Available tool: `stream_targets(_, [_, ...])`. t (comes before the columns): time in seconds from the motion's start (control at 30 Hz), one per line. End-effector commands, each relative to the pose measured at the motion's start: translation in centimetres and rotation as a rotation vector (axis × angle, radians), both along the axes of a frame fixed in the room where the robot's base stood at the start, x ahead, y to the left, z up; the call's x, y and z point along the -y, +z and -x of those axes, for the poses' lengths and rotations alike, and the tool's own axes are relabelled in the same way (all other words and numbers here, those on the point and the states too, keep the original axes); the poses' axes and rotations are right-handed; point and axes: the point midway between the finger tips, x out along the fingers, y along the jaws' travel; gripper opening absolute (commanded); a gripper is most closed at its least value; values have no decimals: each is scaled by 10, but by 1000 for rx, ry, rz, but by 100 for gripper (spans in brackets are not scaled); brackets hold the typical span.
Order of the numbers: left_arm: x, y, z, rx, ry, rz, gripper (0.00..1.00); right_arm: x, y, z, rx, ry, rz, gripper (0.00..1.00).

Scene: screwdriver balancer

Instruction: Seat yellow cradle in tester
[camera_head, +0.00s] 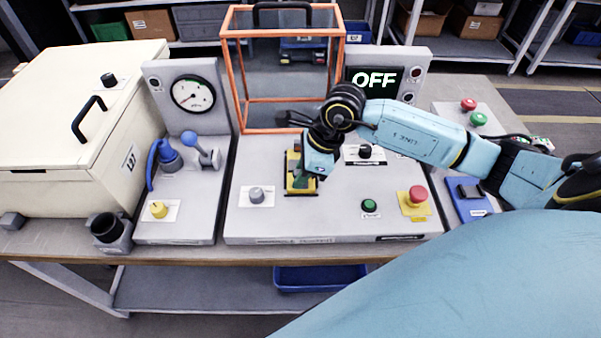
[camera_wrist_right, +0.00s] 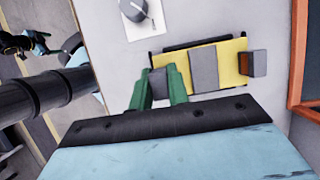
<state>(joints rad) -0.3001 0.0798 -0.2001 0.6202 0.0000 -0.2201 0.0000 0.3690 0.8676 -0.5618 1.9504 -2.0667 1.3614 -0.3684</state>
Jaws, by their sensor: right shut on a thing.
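The yellow cradle (camera_head: 294,181) is low over the middle of the grey tester panel (camera_head: 250,225), left of centre. The right wrist view shows the cradle (camera_wrist_right: 215,80) as a long yellow piece with a grey middle band and grey end blocks. My right gripper (camera_head: 305,172) comes in from the right. Its green fingers (camera_wrist_right: 160,86) are shut on the grey block at one end of the cradle. A dark slot edge shows beside the cradle, but whether it is fully down is unclear. Part of my left arm may show at the right wrist view's upper left; its fingers are unclear.
An orange-framed clear guard (camera_head: 283,130) stands behind the cradle. A grey knob (camera_head: 256,195) is to its left; a green button (camera_head: 369,205) and red stop button (camera_head: 417,195) are to its right. The display (camera_head: 376,81) reads OFF. A gauge panel (camera_head: 193,93) stands left.

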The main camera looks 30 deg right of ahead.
Motion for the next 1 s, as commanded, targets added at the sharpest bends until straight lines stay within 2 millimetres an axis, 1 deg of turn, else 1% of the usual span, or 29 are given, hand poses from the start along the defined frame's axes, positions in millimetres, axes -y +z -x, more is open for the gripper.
stream_targets(0.03, [0, 0, 0, 0, 0, 0, 83, 0, 4, -2, 10, 0, -2, 0])
stream_targets(0.17, [0, 0, 0, 0, 0, 0, 83, 0, 4, -2, 10, 0, -2, 0])
stream_targets(0.2, [0, 0, 0, 0, 0, 0, 83, 0, 4, -2, 11, 0, -3, 21])
stream_targets(0.37, [0, 0, 0, 0, 0, 0, 83, 0, 3, -2, 8, 0, -1, 42])
stream_targets(0.67, [0, 0, 0, 0, 0, 0, 83, 0, 1, -1, 3, 0, -1, 42])
stream_targets(0.73, [-1, 0, 0, 0, -1, -1, 83, 2, 5, 0, 4, 0, 0, 42])
stream_targets(0.87, [-1, 2, 0, 0, 0, -1, 83, 9, 23, 3, 8, 0, 1, 42])
stream_targets(1.0, [-1, 3, 0, 0, 0, -1, 83, 19, 53, 9, 9, 1, 3, 42])
